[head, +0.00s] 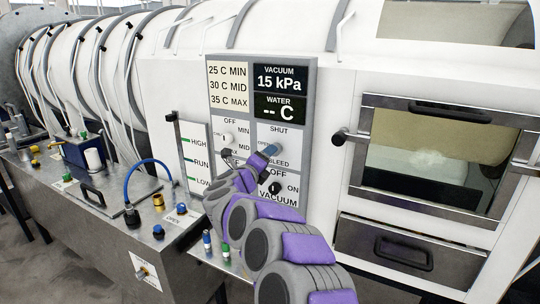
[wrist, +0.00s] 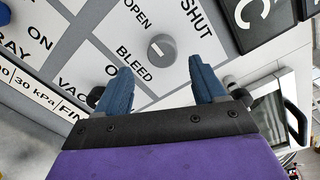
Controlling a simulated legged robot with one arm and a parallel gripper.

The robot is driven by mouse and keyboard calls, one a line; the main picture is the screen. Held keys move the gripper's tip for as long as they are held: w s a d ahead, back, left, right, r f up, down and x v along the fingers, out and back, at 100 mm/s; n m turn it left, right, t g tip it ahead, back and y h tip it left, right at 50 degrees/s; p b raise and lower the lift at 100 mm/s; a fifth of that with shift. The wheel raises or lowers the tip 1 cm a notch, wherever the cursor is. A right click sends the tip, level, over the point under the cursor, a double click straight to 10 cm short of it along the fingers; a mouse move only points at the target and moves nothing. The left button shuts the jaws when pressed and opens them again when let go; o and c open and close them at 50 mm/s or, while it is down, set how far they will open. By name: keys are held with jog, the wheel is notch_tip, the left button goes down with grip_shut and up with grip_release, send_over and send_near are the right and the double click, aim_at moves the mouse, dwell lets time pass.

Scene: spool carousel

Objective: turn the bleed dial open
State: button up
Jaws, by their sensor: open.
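The bleed dial (wrist: 161,47) is a round grey knob with a pale mark on its face, on a white panel lettered SHUT, OPEN and BLEED in the wrist view. My gripper (wrist: 160,65) is open, its two blue fingers spread to either side below the dial in that view. The dial lies just beyond the gap between the fingertips, and no contact shows. In the head view my gripper (head: 269,150) is at the bleed panel (head: 292,132) and hides the dial.
A white knob (head: 227,139) sits left of the bleed panel, and a black vacuum knob (head: 275,188) below it. The vacuum display (head: 280,79) above reads 15 kPa. A black-handled oven-like door (head: 442,108) is at right. A metal bench (head: 85,215) with fittings and a hose is at left.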

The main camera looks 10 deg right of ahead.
jog(key=p+v, duration=0.1)
jog(key=v, duration=1)
jog(key=shift+p, duration=0.3)
